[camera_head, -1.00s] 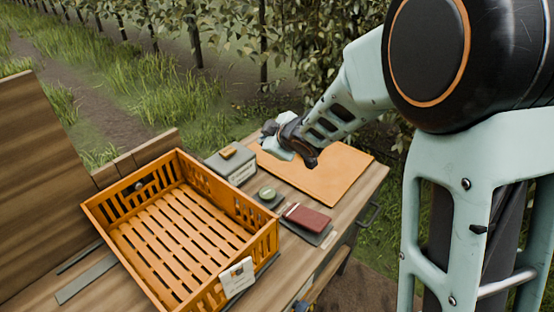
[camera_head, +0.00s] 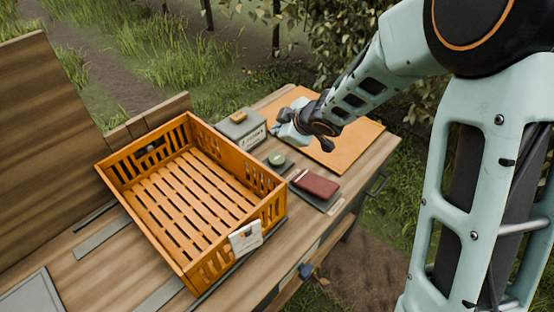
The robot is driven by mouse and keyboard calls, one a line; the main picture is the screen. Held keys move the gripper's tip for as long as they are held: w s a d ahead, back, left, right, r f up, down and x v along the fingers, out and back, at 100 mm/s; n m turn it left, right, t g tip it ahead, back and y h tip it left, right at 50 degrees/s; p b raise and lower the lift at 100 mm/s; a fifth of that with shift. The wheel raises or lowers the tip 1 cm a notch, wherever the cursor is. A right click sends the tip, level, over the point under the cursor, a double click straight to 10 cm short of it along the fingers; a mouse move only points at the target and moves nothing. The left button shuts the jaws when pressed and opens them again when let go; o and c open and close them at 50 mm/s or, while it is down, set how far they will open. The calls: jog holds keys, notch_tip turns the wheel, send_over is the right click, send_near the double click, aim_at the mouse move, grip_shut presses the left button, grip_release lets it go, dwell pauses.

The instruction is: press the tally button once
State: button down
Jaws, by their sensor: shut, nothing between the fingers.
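A small round green button (camera_head: 277,159) on a dark base sits on the wooden bench, right of the orange crate; it looks like the tally button. A grey box (camera_head: 241,128) with a white label and a yellow-brown block (camera_head: 239,115) on top stands behind it. My gripper (camera_head: 283,131) is shut and empty. It hangs over the near left part of the orange board, right of the grey box and beyond the green button in the picture. It appears above the bench, apart from the button; its exact height is hard to tell. The fingertips are small and partly unclear.
The empty orange slatted crate (camera_head: 262,213) with a white tag stands at left. A dark red block (camera_head: 316,183) lies on a grey pad near the front edge. The orange board (camera_head: 345,148) is otherwise bare. A wooden panel (camera_head: 45,110) rises at far left.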

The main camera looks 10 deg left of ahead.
jog(key=b, duration=0.7)
send_near(275, 155)
jog(key=shift+w+a+f, duration=0.7)
jog(key=shift+w+a, duration=0.15)
jog(key=shift+w, duration=0.1)
jog(key=shift+w+a+f, duration=0.7)
jog(key=shift+w+a, duration=0.2)
jog(key=shift+w, duration=0.1)
jog(key=shift+f, duration=0.1)
jog(key=shift+f+b, duration=0.35)
jog(key=shift+f+b, duration=0.6)
jog(key=shift+f, duration=0.05)
jog(key=shift+r+p, duration=1.05)
jog(key=shift+p, duration=0.05)
notch_tip(275, 155, up, 5)
jog(key=p, duration=0.5)
jog(key=shift+r, duration=0.15)
